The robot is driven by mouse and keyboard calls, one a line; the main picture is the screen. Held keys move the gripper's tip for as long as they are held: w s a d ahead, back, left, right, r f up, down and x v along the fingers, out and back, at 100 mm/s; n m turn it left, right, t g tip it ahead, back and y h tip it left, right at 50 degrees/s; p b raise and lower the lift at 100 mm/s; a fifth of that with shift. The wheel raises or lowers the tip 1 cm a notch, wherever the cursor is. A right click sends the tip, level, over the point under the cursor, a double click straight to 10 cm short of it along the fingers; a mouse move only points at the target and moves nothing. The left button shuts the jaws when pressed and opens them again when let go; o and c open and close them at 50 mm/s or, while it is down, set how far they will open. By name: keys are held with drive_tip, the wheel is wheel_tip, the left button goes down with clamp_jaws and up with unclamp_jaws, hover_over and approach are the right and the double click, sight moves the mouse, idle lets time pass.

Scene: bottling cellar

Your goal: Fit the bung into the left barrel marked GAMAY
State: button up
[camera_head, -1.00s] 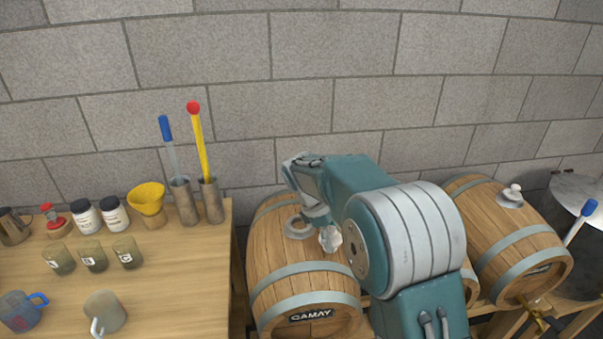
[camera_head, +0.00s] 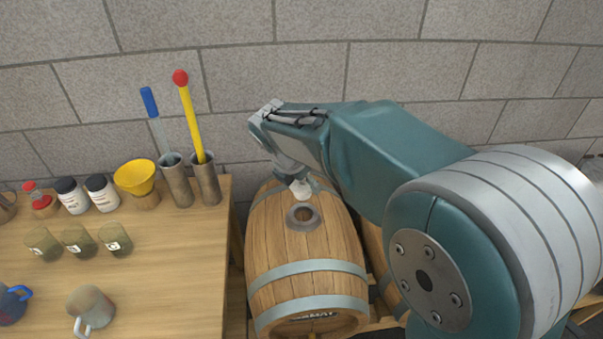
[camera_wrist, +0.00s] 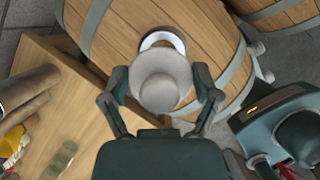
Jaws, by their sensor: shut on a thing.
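The GAMAY barrel (camera_head: 305,250) lies on its side right of the table, with its open bung hole and ring (camera_head: 302,217) on top. It also fills the upper middle of the wrist view (camera_wrist: 130,30). My gripper (camera_head: 298,178) is above the barrel, just behind the hole in the head view. It is shut on the pale bung (camera_head: 302,189). In the wrist view the bung (camera_wrist: 163,82) sits between both fingers and hides part of the ring (camera_wrist: 163,40). The bung looks apart from the hole. The name plate (camera_head: 312,316) is partly cut off.
A wooden table (camera_head: 170,270) on the left holds a yellow funnel (camera_head: 135,177), jars, cups, a mug (camera_head: 91,305) and two tall holders with rods. The rods stand near the barrel's left. A stone wall (camera_head: 330,60) is behind. Another barrel (camera_wrist: 280,12) shows at right.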

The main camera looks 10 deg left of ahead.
sight(306, 199)
drive_tip(key=shift+d+r, duration=0.1)
drive_tip(key=shift+d, duration=0.4)
drive_tip(key=shift+a+f, duration=0.35)
drive_tip(key=shift+f, duration=0.45)
drive_tip(key=shift+a+f, duration=0.35)
drive_tip(key=shift+f, duration=0.45)
drive_tip(key=shift+d+f, duration=0.25)
drive_tip(key=shift+f, duration=0.4)
drive_tip(key=shift+d+f, duration=0.25)
drive_tip(key=shift+f, duration=0.35)
drive_tip(key=shift+a+f, duration=0.35)
drive_tip(key=shift+f, duration=0.15)
drive_tip(key=shift+d+r, duration=0.1)
drive_tip(key=shift+d, duration=0.15)
drive_tip(key=shift+f, duration=1.15)
drive_tip(key=o, duration=0.9)
